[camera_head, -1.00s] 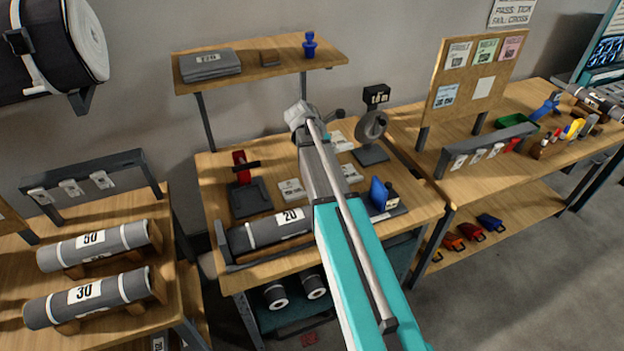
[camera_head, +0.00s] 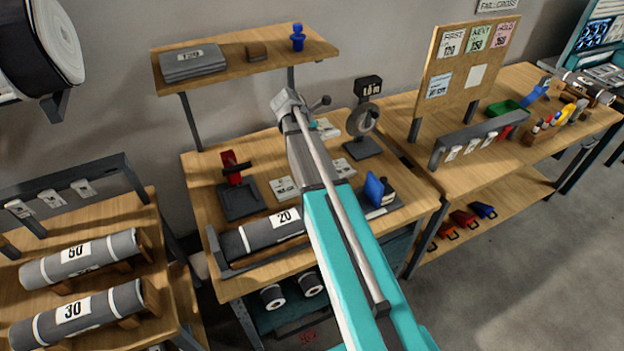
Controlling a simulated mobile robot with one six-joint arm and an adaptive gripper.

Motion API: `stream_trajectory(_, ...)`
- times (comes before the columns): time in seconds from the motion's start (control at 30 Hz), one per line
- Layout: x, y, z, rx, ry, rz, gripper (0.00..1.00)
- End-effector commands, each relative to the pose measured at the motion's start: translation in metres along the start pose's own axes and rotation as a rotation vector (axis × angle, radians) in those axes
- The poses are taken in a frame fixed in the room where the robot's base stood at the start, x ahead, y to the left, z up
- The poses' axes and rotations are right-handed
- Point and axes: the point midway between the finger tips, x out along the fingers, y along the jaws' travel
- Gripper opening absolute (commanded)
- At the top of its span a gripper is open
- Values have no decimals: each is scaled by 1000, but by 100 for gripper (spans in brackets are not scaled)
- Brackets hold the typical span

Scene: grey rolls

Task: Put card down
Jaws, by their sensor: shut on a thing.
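My arm reaches from the bottom right over the middle workbench (camera_head: 209,189). Its wrist end is above the back part of that bench, and it hides my gripper's fingers and whatever they hold. One pale card (camera_head: 284,188) lies on the bench left of my arm. Another pale card (camera_head: 343,168) shows right of my arm. A third pale card (camera_head: 328,128) shows close beside the wrist end; I cannot tell whether it touches the bench.
A grey roll marked 20 (camera_head: 262,236) lies in a cradle at the bench front. A red-handled device (camera_head: 235,180) stands left, a dial gauge (camera_head: 362,122) behind right, a blue block (camera_head: 375,190) right. A shelf (camera_head: 225,62) hangs above. The right bench holds a pinboard (camera_head: 468,62).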

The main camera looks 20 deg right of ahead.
Motion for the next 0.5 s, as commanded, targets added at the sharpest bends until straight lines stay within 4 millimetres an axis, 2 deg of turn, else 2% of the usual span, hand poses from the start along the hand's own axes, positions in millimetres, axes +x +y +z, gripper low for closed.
stream_trajectory(0.27,0,-3,-10,-5,0,4,0)
stream_trajectory(0.5,7,-24,-44,-7,1,5,0)
